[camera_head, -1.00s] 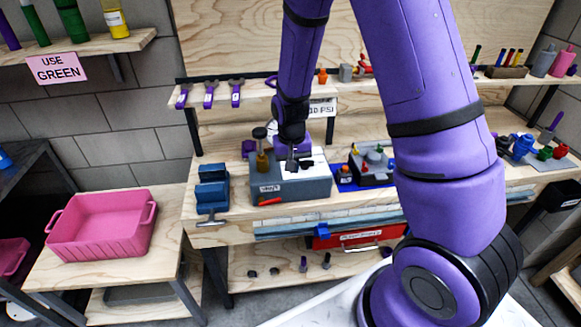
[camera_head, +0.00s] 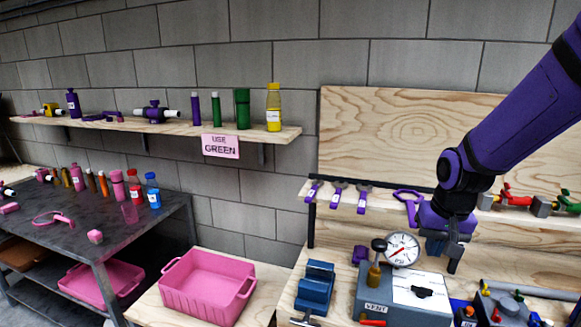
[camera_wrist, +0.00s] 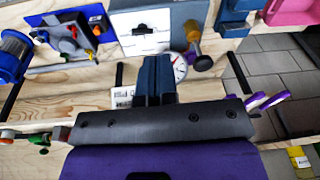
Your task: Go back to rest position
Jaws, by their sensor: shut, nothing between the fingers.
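My gripper (camera_head: 452,258) is at the right of the head view, above the workbench, pointing down beside a round pressure gauge (camera_head: 403,249). It is shut and holds nothing. Below it is a grey box (camera_head: 372,291) with a white sheet on top and a label on its front. In the wrist view my gripper's dark fingers (camera_wrist: 156,80) are together, over the bench, and the gauge (camera_wrist: 180,68) shows just beside them, partly hidden. My purple arm reaches in from the upper right of the head view.
A blue vise (camera_head: 315,287) stands left of the box. A pink bin (camera_head: 207,285) sits on a lower side table. Bottles stand on a dark table (camera_head: 110,245).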

